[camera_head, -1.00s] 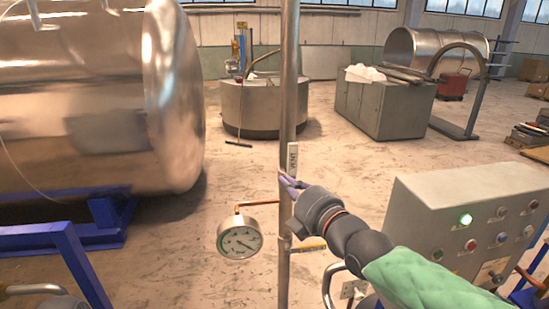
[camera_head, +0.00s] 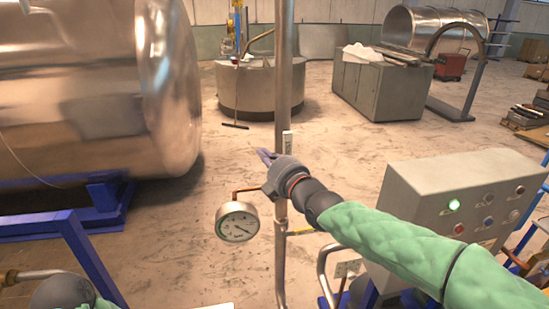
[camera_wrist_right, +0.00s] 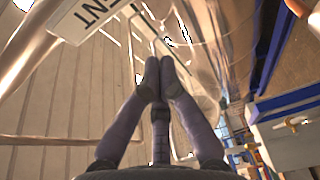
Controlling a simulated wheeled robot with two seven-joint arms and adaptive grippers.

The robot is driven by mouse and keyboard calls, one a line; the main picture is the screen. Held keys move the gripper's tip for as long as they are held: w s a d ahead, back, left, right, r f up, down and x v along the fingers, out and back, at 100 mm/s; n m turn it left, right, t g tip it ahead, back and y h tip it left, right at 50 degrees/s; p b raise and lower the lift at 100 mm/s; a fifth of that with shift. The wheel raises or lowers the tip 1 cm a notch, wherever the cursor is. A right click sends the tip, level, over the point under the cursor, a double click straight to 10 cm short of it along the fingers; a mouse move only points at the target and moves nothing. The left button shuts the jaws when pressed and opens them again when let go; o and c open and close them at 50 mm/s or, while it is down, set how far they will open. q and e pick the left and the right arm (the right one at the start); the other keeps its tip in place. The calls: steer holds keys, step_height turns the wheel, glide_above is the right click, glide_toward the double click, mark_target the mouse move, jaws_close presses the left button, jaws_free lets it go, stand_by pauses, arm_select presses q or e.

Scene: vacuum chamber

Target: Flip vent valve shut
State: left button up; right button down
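A vertical metal pipe (camera_head: 283,80) bears a white label (camera_head: 287,138), whose letters "ENT" show in the right wrist view (camera_wrist_right: 88,15). A thin yellow lever (camera_head: 301,232) sticks out to the right of the pipe, roughly level, below my right gripper; I cannot tell whether it is the vent valve's handle. My right gripper (camera_head: 265,156) crosses in front of the pipe below the label, its fingertips left of the pipe. In the wrist view its fingertips (camera_wrist_right: 160,75) are together with nothing seen between them. At lower left, my left wrist (camera_head: 60,291) shows partly; its fingers are not visible.
A round gauge (camera_head: 237,221) hangs left of the pipe on a copper tube. A control box (camera_head: 420,190) with a lit green lamp stands close on the right. A large steel chamber (camera_head: 80,90) on a blue frame (camera_head: 75,250) fills the left.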

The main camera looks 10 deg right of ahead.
steer(key=shift+w+d+p, duration=0.3)
steer(key=shift+d+p, duration=0.3)
steer(key=shift+d, duration=0.3)
steer(key=shift+w+d+p, duration=0.25)
steer(key=shift+d+p, duration=0.35)
steer(key=shift+d, duration=0.3)
steer(key=shift+s, duration=0.1)
